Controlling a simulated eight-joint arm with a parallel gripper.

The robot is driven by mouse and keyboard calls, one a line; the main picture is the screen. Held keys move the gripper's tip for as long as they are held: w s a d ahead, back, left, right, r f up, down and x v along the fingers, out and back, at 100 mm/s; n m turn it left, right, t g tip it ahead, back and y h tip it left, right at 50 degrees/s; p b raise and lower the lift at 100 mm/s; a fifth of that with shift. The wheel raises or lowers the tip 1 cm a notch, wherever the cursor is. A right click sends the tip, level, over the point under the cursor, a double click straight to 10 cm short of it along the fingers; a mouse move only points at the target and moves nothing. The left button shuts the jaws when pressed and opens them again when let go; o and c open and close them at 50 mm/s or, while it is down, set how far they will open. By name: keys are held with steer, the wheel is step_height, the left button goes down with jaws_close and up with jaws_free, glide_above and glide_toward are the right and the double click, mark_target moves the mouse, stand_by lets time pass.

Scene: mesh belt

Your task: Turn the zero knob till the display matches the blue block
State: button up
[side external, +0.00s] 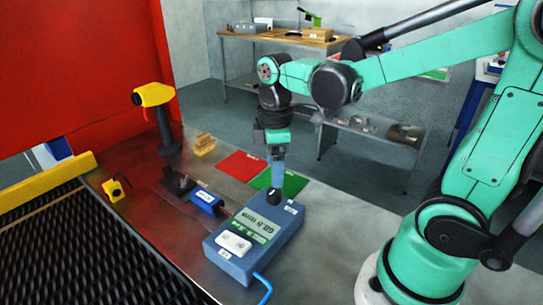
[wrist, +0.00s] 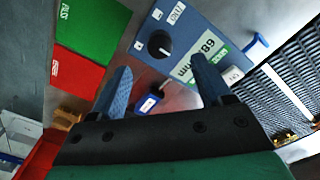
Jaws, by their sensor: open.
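The gauge box (side external: 228,264) is blue-grey and lies on the metal table. Its green display (side external: 262,232) faces up; the wrist view shows the display (wrist: 208,50) starting with what looks like 68, the rest unclear. The black zero knob (side external: 273,198) is at the box's far end; in the wrist view the knob (wrist: 160,44) has a white pointer line. The blue block (side external: 206,201) lies left of the box with a white label too small to read; it also shows in the wrist view (wrist: 149,104). My gripper (side external: 277,182) is open just above the knob, fingers apart, holding nothing.
A red mat (side external: 242,165) and a green mat (side external: 290,185) lie behind the box. The mesh belt (side external: 75,250) runs at left; a blue cable (side external: 264,287) leaves the box.

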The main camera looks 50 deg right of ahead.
mark_target(274, 191)
steer(key=shift+f, duration=2.8)
jaws_close()
